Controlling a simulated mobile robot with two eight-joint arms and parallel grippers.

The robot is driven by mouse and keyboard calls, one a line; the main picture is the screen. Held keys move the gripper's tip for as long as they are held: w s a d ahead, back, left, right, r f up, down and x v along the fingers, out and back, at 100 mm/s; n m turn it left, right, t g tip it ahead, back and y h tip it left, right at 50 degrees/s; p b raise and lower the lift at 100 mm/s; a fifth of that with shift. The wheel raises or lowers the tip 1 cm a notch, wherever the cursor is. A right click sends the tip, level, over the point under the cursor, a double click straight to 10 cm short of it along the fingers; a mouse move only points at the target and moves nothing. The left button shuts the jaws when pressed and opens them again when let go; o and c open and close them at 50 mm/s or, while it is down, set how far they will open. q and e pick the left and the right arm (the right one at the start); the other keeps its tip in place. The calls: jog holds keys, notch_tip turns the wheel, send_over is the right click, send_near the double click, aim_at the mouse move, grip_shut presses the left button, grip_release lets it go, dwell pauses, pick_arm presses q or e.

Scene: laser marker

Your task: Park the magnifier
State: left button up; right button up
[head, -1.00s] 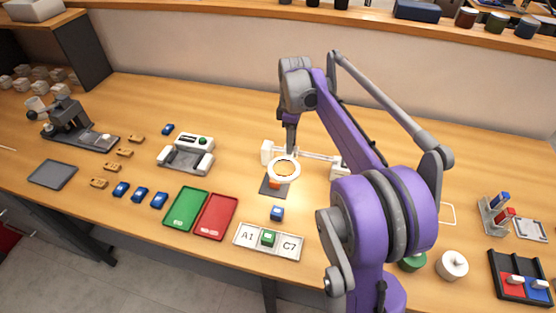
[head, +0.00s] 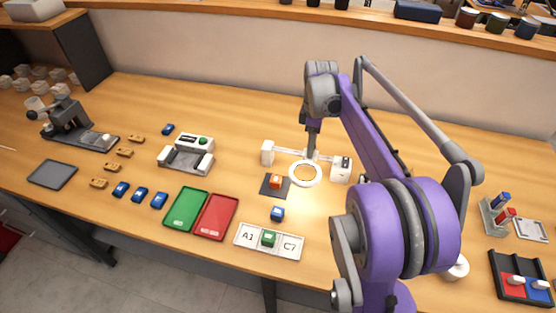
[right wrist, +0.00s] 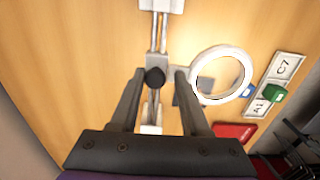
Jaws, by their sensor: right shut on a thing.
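The magnifier (head: 292,178) is a white ring on a carriage that rides a rail between two white end blocks, the left block (head: 267,152) and the right block (head: 341,170). My right gripper (head: 311,152) is shut on the magnifier's dark knob (right wrist: 154,77), behind the ring. The ring also shows in the right wrist view (right wrist: 246,87). It hangs to the right of a dark pad (head: 267,191) that bears an orange block (head: 275,181). The ring sits nearer the right end block than the left. My left gripper is not in view.
Green (head: 186,208) and red (head: 216,217) trays are at left. My right arm covers part of the table's right side.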

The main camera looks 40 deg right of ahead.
jog(key=shift+s+d+f, duration=0.35)
jog(key=shift+s+d, duration=0.05)
jog(key=shift+s, duration=0.2)
jog(key=shift+s+d+f, duration=0.3)
jog(key=shift+s+d, duration=0.05)
jog(key=shift+s, duration=0.25)
jog(key=o, duration=0.8)
pick_arm(q)
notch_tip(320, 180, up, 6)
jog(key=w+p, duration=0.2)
jog(key=p, duration=0.2)
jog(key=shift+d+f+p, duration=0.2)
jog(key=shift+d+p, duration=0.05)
jog(key=shift+p, duration=0.15)
pick_arm(e)
notch_tip(320, 180, up, 7)
jog(key=shift+w+d, duration=0.3)
jog(key=shift+d, duration=0.1)
jog(key=shift+s, duration=0.1)
